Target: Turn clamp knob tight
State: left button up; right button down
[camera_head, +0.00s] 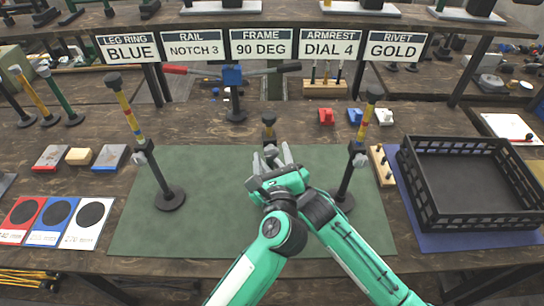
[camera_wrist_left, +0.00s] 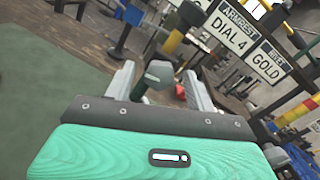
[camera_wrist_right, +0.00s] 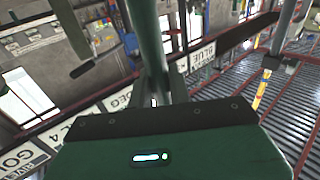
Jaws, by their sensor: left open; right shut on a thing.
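My left gripper (camera_head: 279,155) is open at the middle of the green mat, beside the centre leg (camera_head: 269,132). In the left wrist view, the grey clamp knob (camera_wrist_left: 158,75) shows between its spread fingers; I cannot tell whether they touch it. The leg's dark cap and yellow band (camera_wrist_left: 174,42) rise behind the knob. My right gripper (camera_wrist_right: 166,88) is shut on a green post (camera_wrist_right: 147,38), seen in the right wrist view; it seems to be the same leg. In the head view, the left gripper and arm hide the right gripper's fingers.
Two banded legs with round bases stand left (camera_head: 168,195) and right (camera_head: 352,165) on the mat (camera_head: 225,225). A black crate (camera_head: 475,212) is at right. Coloured cards (camera_head: 55,215) lie at left. Signs (camera_head: 262,46) hang behind.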

pick_arm(q)
jog(key=c, duration=1)
pick_arm(e)
jog(key=shift+r, duration=0.1)
pick_arm(q)
jog(key=shift+m, duration=0.4)
jog(key=m, duration=0.3)
jog(key=shift+m, duration=0.4)
jog(key=m, duration=1.3)
jog(key=shift+m, duration=0.4)
jog(key=shift+d, duration=0.1)
